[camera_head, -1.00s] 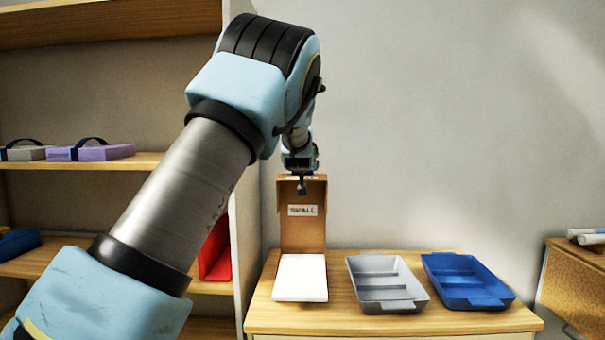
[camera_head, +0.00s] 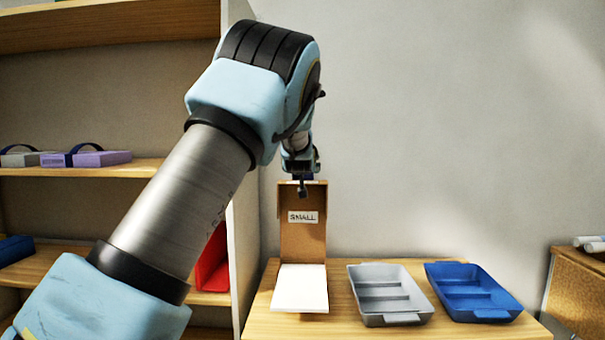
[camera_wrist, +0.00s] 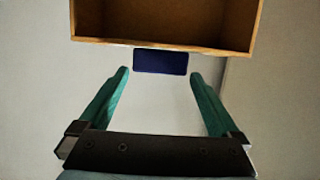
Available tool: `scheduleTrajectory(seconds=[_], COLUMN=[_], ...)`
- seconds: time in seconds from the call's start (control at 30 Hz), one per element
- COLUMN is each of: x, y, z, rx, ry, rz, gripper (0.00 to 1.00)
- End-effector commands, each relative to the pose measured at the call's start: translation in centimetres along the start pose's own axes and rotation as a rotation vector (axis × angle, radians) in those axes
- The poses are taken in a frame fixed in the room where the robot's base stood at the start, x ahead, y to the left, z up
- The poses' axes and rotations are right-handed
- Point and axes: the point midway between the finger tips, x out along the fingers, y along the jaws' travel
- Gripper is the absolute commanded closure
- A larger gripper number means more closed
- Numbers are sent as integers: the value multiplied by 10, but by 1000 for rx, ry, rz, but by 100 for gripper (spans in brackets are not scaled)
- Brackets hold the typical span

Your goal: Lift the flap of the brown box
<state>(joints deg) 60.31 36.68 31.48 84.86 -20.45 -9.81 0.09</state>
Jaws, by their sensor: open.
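The brown box (camera_head: 303,240) stands at the left end of the wooden table, with a tall upright panel labelled SMALL. A flat white piece (camera_head: 300,289) lies at its foot. In the wrist view a brown, open-sided hollow (camera_wrist: 165,22) fills the top, with a dark blue tab (camera_wrist: 160,62) just below it. My gripper (camera_head: 303,190) is at the panel's top edge in the head view. In the wrist view its teal fingers are open, with the tab in line between their tips. I cannot tell whether they touch it.
A grey tray (camera_head: 388,295) and a blue tray (camera_head: 472,292) stand right of the box on the wooden table (camera_head: 350,328). A tall shelf (camera_head: 243,190) stands close on the left, holding purple, grey and red items. The wall is behind.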

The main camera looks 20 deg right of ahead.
Motion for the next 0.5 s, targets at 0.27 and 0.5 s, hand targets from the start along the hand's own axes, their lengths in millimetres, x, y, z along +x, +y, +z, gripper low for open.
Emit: scheduleTrajectory(seconds=[0.27,0.5], x=[-1,-30], y=[0,2], z=[4,7], rx=[1,-2], ry=[-7,-6], rz=[0,2], gripper=[0,0])
